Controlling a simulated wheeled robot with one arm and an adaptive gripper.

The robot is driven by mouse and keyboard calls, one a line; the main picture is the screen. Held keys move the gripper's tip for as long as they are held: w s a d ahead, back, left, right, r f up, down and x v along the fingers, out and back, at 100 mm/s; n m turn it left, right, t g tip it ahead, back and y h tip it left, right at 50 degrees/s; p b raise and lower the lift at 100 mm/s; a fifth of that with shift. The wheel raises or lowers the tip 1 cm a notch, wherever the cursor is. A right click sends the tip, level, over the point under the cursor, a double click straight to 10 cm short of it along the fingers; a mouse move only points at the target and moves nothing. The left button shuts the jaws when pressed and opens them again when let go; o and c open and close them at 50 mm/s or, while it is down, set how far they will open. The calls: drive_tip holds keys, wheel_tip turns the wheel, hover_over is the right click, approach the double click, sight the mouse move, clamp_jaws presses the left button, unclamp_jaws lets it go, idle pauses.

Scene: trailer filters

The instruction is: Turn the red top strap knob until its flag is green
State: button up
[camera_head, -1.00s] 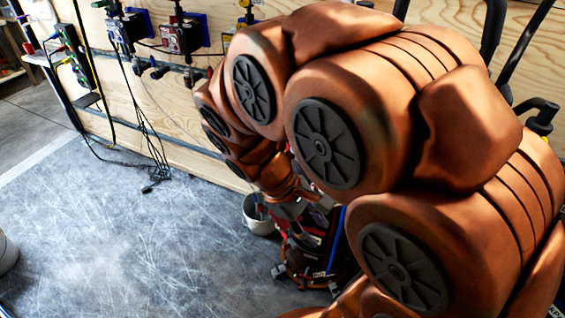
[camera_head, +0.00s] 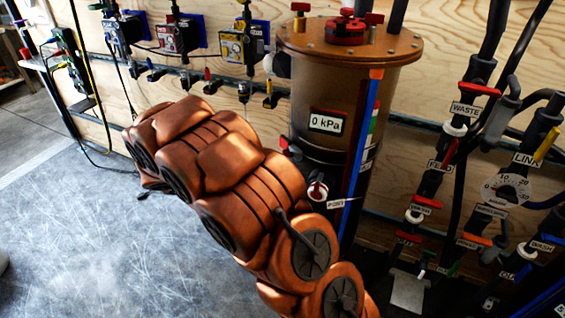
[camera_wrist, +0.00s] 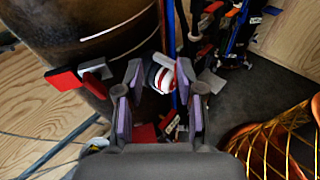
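My gripper (camera_wrist: 160,78) is open in the wrist view, with its purple-sided fingers apart. A white and red round fitting (camera_wrist: 161,76) shows between the fingertips; contact cannot be told. In the head view a white and red fitting (camera_head: 317,190) sits low on the brown tank (camera_head: 350,75), whose display reads 0 kPa. Red knobs stand on the tank lid, including a large central one (camera_head: 346,28). A red block on a grey stem (camera_wrist: 66,80) shows left of the gripper. I cannot tell which is the top strap knob, and no flag is clear. My arm hides the gripper in the head view.
Pipes with labelled red-handled valves (camera_head: 421,203) and a dial gauge (camera_head: 506,190) stand right of the tank. Regulators (camera_head: 180,37) and hanging cables line the wooden wall at left.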

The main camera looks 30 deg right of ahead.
drive_tip(key=w+a+f+n+t+h+b, duration=0.2)
drive_tip(key=w+f+n+t+h, duration=0.25)
drive_tip(key=w, duration=0.45)
drive_tip(key=d+f+y+p, duration=0.1)
drive_tip(key=d, duration=0.6)
drive_tip(key=shift+w+d+g, duration=0.2)
drive_tip(key=shift+w+g, duration=0.05)
drive_tip(key=shift+g, duration=0.2)
drive_tip(key=shift+y, duration=0.25)
drive_tip(key=shift+c, duration=0.4)
drive_tip(key=shift+n, duration=0.25)
clamp_jaws()
